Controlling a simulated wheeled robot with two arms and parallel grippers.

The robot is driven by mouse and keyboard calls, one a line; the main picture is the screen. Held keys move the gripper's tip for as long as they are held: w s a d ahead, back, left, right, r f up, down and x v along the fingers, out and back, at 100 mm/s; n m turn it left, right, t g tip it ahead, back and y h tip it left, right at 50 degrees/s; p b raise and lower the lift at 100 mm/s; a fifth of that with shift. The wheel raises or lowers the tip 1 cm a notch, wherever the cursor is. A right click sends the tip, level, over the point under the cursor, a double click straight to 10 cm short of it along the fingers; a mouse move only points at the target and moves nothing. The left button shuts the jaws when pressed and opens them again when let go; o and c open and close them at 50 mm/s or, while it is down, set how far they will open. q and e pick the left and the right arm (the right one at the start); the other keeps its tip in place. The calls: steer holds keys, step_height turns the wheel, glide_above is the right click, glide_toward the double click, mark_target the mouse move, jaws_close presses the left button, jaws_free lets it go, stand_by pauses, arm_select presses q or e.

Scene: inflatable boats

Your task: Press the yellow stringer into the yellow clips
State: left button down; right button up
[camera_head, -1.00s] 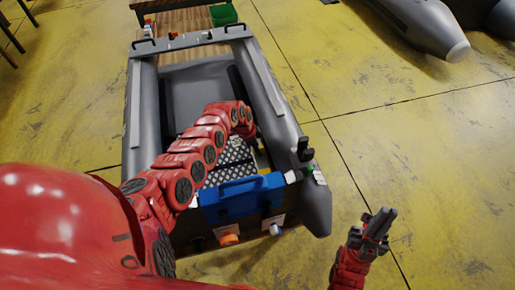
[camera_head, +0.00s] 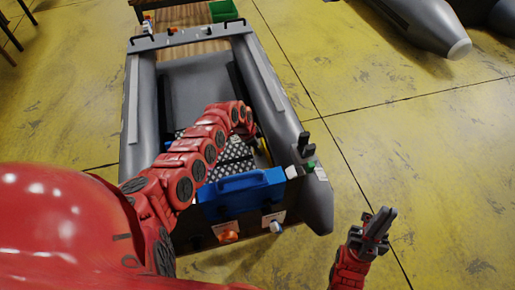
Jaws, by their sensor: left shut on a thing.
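The grey inflatable boat (camera_head: 287,130) lies on the floor in front of me. My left arm reaches over its stern, and my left gripper (camera_head: 250,138) is low inside the boat near the right tube. The gripper is mostly hidden by its own wrist. A small strip of the yellow stringer (camera_head: 264,150) shows beside it, and the gripper is shut on it. The rest of the stringer and the yellow clips cannot be made out. My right gripper (camera_head: 379,226) is outside the boat at the lower right, with its fingers close together and nothing visible between them.
A blue box-like part with a handle (camera_head: 240,192) sits at the stern, in front of a dark chequered floor plate (camera_head: 235,157). A black upright fitting (camera_head: 304,143) stands on the right tube. A green bin (camera_head: 224,11) is at the back.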

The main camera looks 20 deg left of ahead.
arm_select(q)
steer(key=shift+f, duration=0.3)
stand_by(0.5)
steer(key=c, duration=0.7)
jaws_free()
steer(key=shift+r, duration=0.15)
steer(key=shift+a+r, duration=0.1)
steer(key=shift+r, duration=0.15)
steer(key=shift+p+v, duration=2.75)
steer(key=shift+v, duration=5.65)
